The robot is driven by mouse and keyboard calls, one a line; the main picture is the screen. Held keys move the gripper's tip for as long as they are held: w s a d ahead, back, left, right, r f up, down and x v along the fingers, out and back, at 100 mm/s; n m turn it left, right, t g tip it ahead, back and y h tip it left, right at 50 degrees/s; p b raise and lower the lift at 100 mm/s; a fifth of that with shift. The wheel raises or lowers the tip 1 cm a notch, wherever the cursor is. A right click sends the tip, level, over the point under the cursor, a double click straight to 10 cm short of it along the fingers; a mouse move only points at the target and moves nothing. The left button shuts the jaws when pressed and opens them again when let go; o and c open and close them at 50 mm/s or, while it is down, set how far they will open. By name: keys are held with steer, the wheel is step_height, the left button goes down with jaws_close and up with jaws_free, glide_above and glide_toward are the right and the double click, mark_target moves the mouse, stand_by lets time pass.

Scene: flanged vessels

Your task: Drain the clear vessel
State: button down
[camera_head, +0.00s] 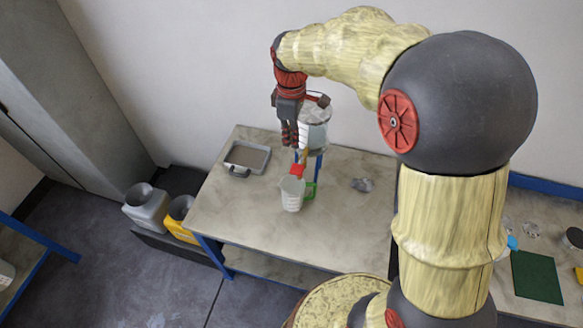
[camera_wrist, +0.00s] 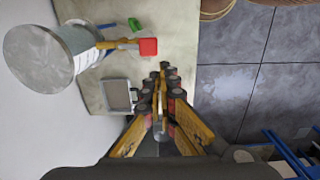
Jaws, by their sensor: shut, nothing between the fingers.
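The clear vessel (camera_head: 314,134) stands raised on blue legs at the back of the table, with a flanged top. A brass outlet with a red valve handle (camera_head: 297,170) sticks out low on its front. In the wrist view the vessel (camera_wrist: 50,60) is at the left and the red handle (camera_wrist: 148,46) lies across from it. A pale beaker with a green handle (camera_head: 291,195) stands on the table below the outlet. My gripper (camera_head: 289,140) points down, shut and empty, in front and left of the vessel, above the valve. Its fingers (camera_wrist: 167,78) are apart from the handle.
A shallow grey tray (camera_head: 233,170) lies left on the table (camera_head: 225,215). Grey (camera_head: 147,208) and yellow (camera_head: 182,222) jugs stand low beside the table. The table's front is clear.

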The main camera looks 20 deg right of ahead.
mark_target(297, 170)
step_height(297, 170, down, 14)
steer(key=p, duration=0.2)
steer(key=shift+p, duration=0.35)
steer(key=f+b, duration=0.1)
steer(key=b, duration=0.1)
steer(key=s+f+t+h+b, duration=0.1)
steer(key=b, duration=0.2)
steer(key=a+f+t+b, duration=0.1)
steer(key=f+b, duration=0.1)
steer(key=shift+s, duration=0.2)
stand_by(3.9)
